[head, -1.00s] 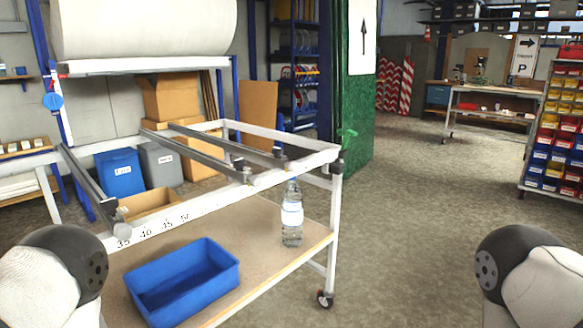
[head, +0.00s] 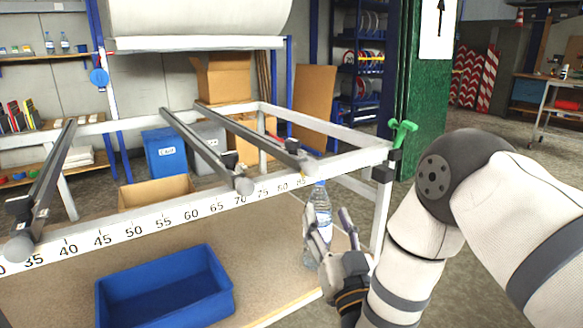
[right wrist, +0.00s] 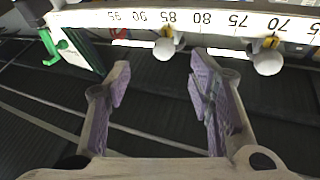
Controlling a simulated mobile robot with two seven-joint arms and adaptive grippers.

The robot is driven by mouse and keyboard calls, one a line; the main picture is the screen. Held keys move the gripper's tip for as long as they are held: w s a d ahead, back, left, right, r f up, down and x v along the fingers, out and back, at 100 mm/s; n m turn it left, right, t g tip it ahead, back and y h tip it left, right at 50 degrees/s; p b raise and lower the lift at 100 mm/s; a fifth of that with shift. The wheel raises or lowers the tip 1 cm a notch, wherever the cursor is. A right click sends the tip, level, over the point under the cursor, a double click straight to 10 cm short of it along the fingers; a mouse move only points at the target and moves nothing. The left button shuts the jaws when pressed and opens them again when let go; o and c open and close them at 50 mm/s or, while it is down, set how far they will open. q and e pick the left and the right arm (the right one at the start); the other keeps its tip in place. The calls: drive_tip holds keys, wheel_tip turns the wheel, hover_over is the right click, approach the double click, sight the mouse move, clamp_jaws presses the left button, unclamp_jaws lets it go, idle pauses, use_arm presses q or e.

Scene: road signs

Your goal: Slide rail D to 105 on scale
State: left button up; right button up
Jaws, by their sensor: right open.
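Three grey rails lie across a white frame with a number scale (head: 150,222) on its front edge. No letters show, so I cannot tell which is rail D. The left rail (head: 52,180) has its round end near 35. The middle rail (head: 205,150) ends near 70 and the right rail (head: 250,135) near 85. In the right wrist view, upside down, two round ends (right wrist: 164,50) (right wrist: 268,62) hang by the scale. The number 105 is not readable. My right gripper (head: 330,220) is open and empty below the scale, apart from the rails. My left gripper is out of view.
A water bottle (head: 319,205) stands on the lower shelf behind my right gripper. A blue bin (head: 165,290) sits on that shelf to the left. A green handle (head: 402,130) sticks up at the frame's right corner. Open floor lies to the right.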

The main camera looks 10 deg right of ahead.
sight(313, 173)
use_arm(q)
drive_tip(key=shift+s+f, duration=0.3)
use_arm(e)
drive_tip(key=x, duration=0.4)
drive_tip(key=r+x, duration=0.1)
drive_tip(key=x, duration=0.7)
drive_tip(key=shift+w+a+r, duration=0.1)
drive_tip(key=shift+a+r, duration=0.1)
drive_tip(key=shift+r, duration=0.2)
drive_tip(key=shift+c, duration=0.4)
clamp_jaws()
drive_tip(key=w+d+b, duration=0.1)
drive_tip(key=w+d, duration=0.1)
drive_tip(key=d, duration=0.4)
drive_tip(key=w+d+b, duration=0.2)
drive_tip(key=d, duration=0.4)
drive_tip(key=w+d+b, duration=0.2)
drive_tip(key=d, duration=0.3)
drive_tip(key=shift+w+d+f, duration=0.15)
drive_tip(key=shift+w+d, duration=0.05)
drive_tip(key=shift+d, duration=0.2)
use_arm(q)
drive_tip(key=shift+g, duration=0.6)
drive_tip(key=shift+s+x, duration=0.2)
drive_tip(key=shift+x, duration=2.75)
use_arm(e)
drive_tip(key=shift+w+d, duration=0.15)
drive_tip(key=shift+d, duration=0.3)
